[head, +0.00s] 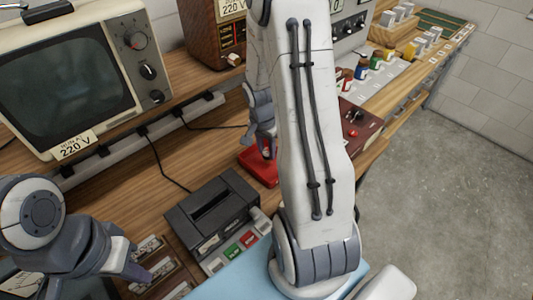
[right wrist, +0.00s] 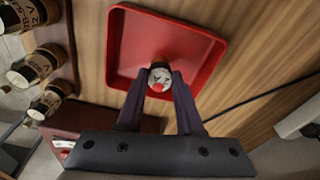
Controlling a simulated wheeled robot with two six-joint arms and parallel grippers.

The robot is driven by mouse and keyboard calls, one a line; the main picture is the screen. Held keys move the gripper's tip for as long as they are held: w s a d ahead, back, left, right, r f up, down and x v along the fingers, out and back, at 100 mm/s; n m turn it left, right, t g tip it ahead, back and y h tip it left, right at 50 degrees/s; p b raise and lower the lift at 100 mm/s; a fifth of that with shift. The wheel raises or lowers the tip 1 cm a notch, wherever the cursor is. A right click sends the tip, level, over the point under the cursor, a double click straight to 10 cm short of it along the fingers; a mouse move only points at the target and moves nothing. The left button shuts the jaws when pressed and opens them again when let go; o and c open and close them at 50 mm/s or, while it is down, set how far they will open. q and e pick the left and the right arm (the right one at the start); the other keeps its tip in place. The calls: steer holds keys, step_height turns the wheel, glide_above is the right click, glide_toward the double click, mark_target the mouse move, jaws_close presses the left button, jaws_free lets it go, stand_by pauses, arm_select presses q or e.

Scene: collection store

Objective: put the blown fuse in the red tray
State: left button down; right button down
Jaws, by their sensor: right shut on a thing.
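The red tray (right wrist: 125,75) lies flat on the wooden bench in the right wrist view. In the head view the tray (head: 259,170) is partly hidden behind my right arm. My right gripper (right wrist: 160,82) is shut on a small cylinder, seen end-on with a pale and red face, which I take for the blown fuse (right wrist: 160,72). In the wrist picture the fuse overlaps the tray's near part; its height above the tray is unclear. My left gripper (head: 135,268) is low at the left of the head view, by the bench's front, with its fingers too unclear to judge.
A black device (head: 212,208) stands in front of the tray. An old television (head: 75,85) and a wooden radio (head: 213,35) stand behind. A dark red box (head: 358,128) and several small jars (head: 375,60) are to the right.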

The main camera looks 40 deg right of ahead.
steer(key=shift+f, duration=1.15)
steer(key=shift+f+b, duration=0.25)
steer(key=shift+b, duration=0.05)
steer(key=c, duration=0.5)
jaws_free()
steer(key=shift+r, duration=0.1)
steer(key=shift+c, duration=0.2)
steer(key=shift+r, duration=0.1)
